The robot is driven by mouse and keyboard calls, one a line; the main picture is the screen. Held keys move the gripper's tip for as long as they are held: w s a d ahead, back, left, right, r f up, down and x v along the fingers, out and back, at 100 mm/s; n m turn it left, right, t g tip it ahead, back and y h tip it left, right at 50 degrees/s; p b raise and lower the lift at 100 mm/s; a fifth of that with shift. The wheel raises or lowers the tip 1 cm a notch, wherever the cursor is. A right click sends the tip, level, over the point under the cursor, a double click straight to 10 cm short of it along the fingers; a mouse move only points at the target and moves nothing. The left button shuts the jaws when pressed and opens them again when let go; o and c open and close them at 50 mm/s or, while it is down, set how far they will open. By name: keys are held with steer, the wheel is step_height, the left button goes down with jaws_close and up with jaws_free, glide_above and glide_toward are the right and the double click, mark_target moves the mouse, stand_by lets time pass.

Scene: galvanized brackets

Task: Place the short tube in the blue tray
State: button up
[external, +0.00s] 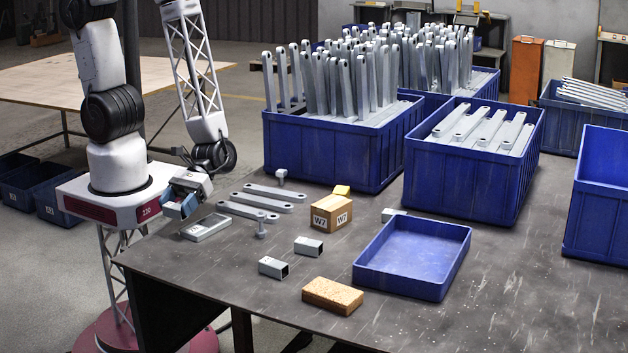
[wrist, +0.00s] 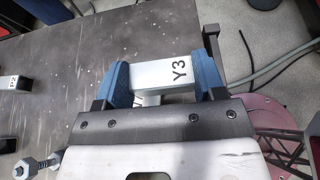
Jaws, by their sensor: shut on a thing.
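My gripper (external: 182,205) is low over the left edge of the table in the external view. In the wrist view its blue fingers (wrist: 165,75) are shut on a light grey piece marked Y3 (wrist: 180,72), which looks like a short square tube. The fingers cover its ends, and a pale part shows just below it. Two other short square tubes, one (external: 308,247) and another (external: 273,267), lie on the table with dark open ends. The blue tray (external: 365,277) is shallow and empty, right of these tubes.
Tall blue bins (external: 335,160) of brackets stand behind. A flat grey device (external: 205,227) lies near my gripper.

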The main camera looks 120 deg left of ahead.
steer(key=w+a+r+n+t, duration=0.1)
steer(key=w+a+r, duration=0.15)
steer(key=w, duration=1.35)
steer(key=w+a+r+n+t, duration=0.1)
steer(key=w+a+t, duration=0.15)
steer(key=w, duration=1.25)
step_height(320, 180, up, 2)
steer(key=n+t, duration=0.2)
glide_above(415, 261)
steer(key=shift+a+r+y, duration=0.1)
steer(key=shift+y, duration=0.3)
steer(key=shift+f, duration=3.1)
steer(key=shift+f, duration=1.85)
steer(key=shift+f, duration=0.2)
